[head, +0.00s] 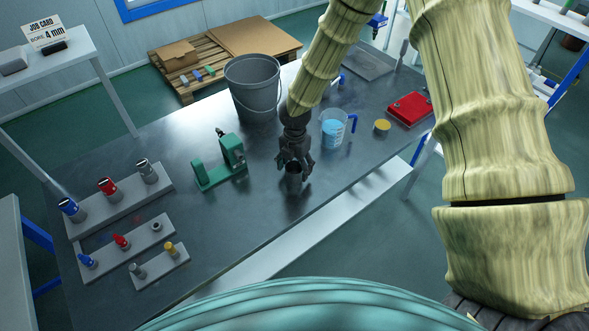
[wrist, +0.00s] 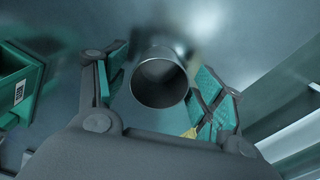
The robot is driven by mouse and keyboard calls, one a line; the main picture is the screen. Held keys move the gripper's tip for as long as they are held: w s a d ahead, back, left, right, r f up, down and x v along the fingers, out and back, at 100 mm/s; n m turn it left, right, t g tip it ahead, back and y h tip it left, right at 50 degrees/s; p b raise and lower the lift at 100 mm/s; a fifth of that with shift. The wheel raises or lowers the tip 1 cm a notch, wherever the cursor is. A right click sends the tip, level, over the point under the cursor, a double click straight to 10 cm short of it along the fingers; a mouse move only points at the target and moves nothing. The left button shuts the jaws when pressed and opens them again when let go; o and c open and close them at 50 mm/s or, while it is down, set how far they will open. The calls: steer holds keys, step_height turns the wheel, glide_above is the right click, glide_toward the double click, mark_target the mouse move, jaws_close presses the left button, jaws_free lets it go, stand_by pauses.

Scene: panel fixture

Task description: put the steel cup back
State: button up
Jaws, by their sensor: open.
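The steel cup (wrist: 160,82) stands between the open fingers of my gripper in the wrist view, its round mouth facing the camera and its inside dark and empty-looking. A gap shows between the cup and the finger pads on both sides. In the head view my gripper (head: 294,164) points down over the dark bench top, and the cup (head: 293,169) is mostly hidden among the fingers. The cup appears to rest upright on the bench.
A green fixture (head: 219,165) stands left of my gripper. A grey bucket (head: 253,88) is behind, and a measuring jug (head: 334,128) with blue content is to the right. Holder blocks with coloured parts (head: 121,200) fill the left side. A red case (head: 409,108) lies far right.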

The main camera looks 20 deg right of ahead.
step_height(320, 180, up, 11)
steer(key=b, duration=0.2)
stand_by(0.4)
stand_by(0.4)
